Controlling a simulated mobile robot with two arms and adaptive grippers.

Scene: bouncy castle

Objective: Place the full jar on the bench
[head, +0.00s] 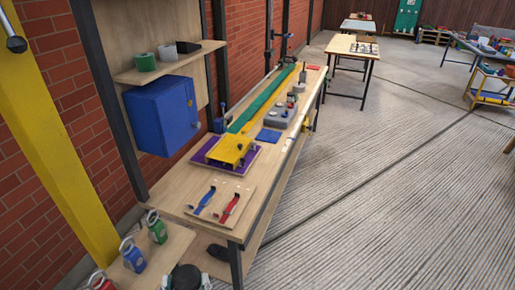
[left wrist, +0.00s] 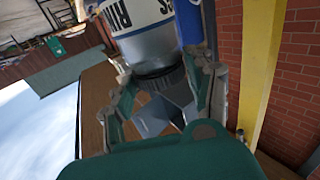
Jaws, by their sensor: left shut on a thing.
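In the left wrist view my left gripper (left wrist: 168,82) is shut on the jar (left wrist: 148,42), with its fingers on either side of the jar's dark end. In the head view the wooden bench (head: 168,193) runs along the brick wall. My right gripper is in neither view.
On the bench are a board with blue and red straps (head: 218,202), a yellow block on a purple mat (head: 252,166) and a green strip (head: 255,108). A blue cabinet (head: 160,112) hangs above. Padlock-like items (head: 133,254) stand lower left.

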